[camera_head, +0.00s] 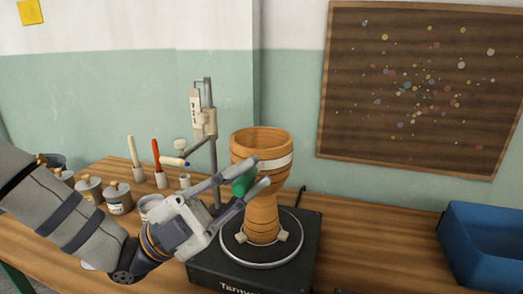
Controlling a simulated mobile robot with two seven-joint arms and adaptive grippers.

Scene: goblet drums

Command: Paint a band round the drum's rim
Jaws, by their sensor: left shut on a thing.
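The wooden goblet drum (262,212) stands upright on a round turntable (262,264) with a metal ring and small pale blocks at its foot. My right gripper is out of view.
A metal stand (209,125) rises behind the drum. Left are a red-handled tool (156,153), a cream-handled tool (133,152), a lidded pot (117,197) and a white cup (150,206).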

